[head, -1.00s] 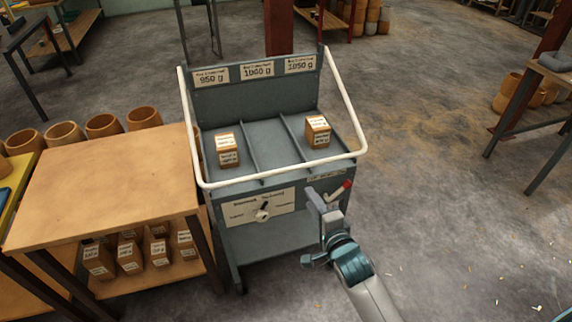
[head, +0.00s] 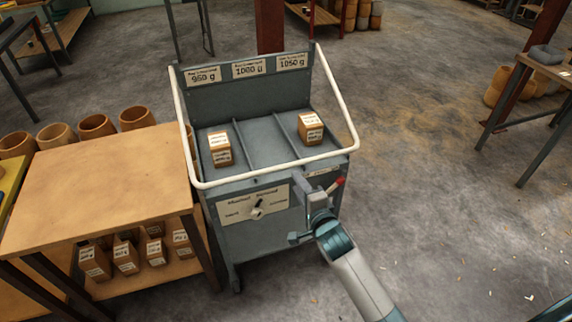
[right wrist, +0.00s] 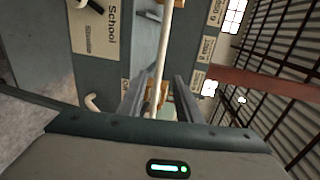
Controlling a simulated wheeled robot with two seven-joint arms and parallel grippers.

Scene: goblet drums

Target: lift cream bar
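The cream bar (head: 270,175) is a bent tube running around the sides and front of a grey cart (head: 215,215). My right gripper (head: 318,182) is at the cart's front right, just below and in front of the bar's front run. In the right wrist view the gripper (right wrist: 160,100) is open, its two dark fingers apart. The cream bar (right wrist: 166,45) runs lengthwise in the picture and lines up with the gap between them. I cannot tell whether it lies between the fingertips or beyond them. My left gripper is not in view.
A red-tipped lever (head: 338,183) sits beside the right gripper. A front panel with a knob (head: 257,212) is below the bar. Labelled boxes stand in the cart's left (head: 221,157) and right (head: 311,133) compartments. A wooden table (head: 100,185) adjoins the left; floor on the right is open.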

